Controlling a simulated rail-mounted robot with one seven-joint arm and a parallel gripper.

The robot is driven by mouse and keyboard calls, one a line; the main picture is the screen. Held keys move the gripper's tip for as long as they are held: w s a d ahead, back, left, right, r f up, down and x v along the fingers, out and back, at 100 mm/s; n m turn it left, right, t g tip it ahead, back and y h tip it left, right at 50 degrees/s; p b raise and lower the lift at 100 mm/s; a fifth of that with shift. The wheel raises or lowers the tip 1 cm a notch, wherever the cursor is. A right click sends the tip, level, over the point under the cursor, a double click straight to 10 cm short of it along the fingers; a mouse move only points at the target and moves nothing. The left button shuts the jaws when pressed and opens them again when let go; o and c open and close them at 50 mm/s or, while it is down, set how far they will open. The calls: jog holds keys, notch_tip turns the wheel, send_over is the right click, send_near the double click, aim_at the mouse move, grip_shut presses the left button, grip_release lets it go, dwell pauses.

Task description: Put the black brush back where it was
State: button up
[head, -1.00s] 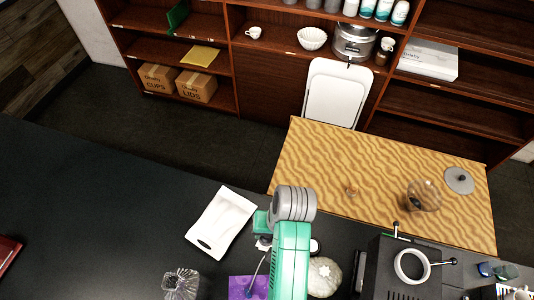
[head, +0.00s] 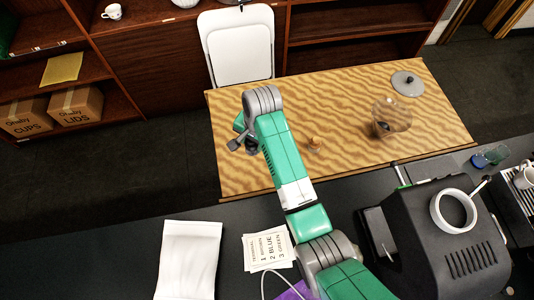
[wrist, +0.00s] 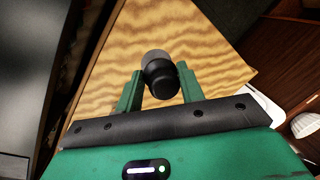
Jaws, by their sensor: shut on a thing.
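My gripper (wrist: 158,88) is shut on the black brush (wrist: 160,76). In the wrist view the brush shows as a rounded black body with a greyish part beyond it, between the two green fingers. The wood-grained table (wrist: 130,40) lies below it. In the head view my gripper (head: 242,138) is over the left part of the wood-grained table (head: 240,180). The brush is mostly hidden there by the arm, and I cannot tell its height above the table.
A small brown object (head: 315,143), a glass vessel (head: 392,117) and a grey lid (head: 407,83) are on the table. The table's left end looks clear.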

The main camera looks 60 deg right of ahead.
jog(key=s+d+f+m+b, duration=0.3)
jog(key=s+d+f+m, duration=0.2)
jog(key=d, duration=0.4)
jog(key=shift+h, duration=0.4)
jog(key=shift+a+f+b, duration=0.15)
jog(key=shift+f+b, duration=0.95)
jog(key=shift+f, duration=3.8)
jog(key=o, duration=0.9)
jog(key=shift+o, duration=0.2)
jog(key=shift+r, duration=0.1)
notch_tip(320, 180, up, 12)
jog(key=s+p, duration=0.2)
jog(key=p, duration=0.1)
jog(key=shift+a, duration=0.4)
